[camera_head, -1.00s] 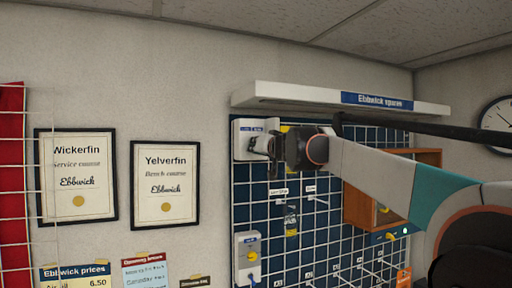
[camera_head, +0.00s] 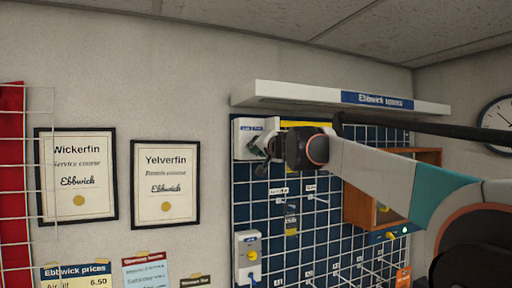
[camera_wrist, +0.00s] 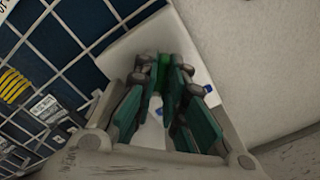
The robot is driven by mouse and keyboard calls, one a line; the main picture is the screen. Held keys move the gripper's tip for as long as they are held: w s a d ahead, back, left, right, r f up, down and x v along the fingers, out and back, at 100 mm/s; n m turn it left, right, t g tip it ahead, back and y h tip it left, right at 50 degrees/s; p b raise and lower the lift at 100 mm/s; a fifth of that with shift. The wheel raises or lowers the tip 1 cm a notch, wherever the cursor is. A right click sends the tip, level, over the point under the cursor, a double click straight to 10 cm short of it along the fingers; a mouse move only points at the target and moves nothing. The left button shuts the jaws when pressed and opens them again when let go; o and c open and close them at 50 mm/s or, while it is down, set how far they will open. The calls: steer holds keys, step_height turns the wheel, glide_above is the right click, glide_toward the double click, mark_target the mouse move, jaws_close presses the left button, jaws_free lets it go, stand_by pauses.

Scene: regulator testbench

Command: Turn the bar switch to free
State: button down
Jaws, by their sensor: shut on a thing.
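The bar switch is on a white box (camera_head: 243,138) with small blue labels along its top, at the upper left of the blue grid panel. The same white box shows behind the fingers in the wrist view (camera_wrist: 125,55). My gripper (camera_head: 264,148) is at the box's right front in the head view, its fingers tilted. In the wrist view my gripper (camera_wrist: 166,76) is closed against the box face, shut on the switch's bar. The fingers hide most of the bar, and its exact angle cannot be read.
A white shelf (camera_head: 300,98) juts out just above the box and my arm. A second white switch box (camera_head: 247,257) with yellow parts hangs below. A wooden box (camera_head: 362,208) is on the panel to the right. Framed certificates (camera_head: 165,185) hang on the left wall.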

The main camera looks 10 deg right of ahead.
steer(key=c, duration=1.7)
jaws_free()
steer(key=shift+o, duration=0.2)
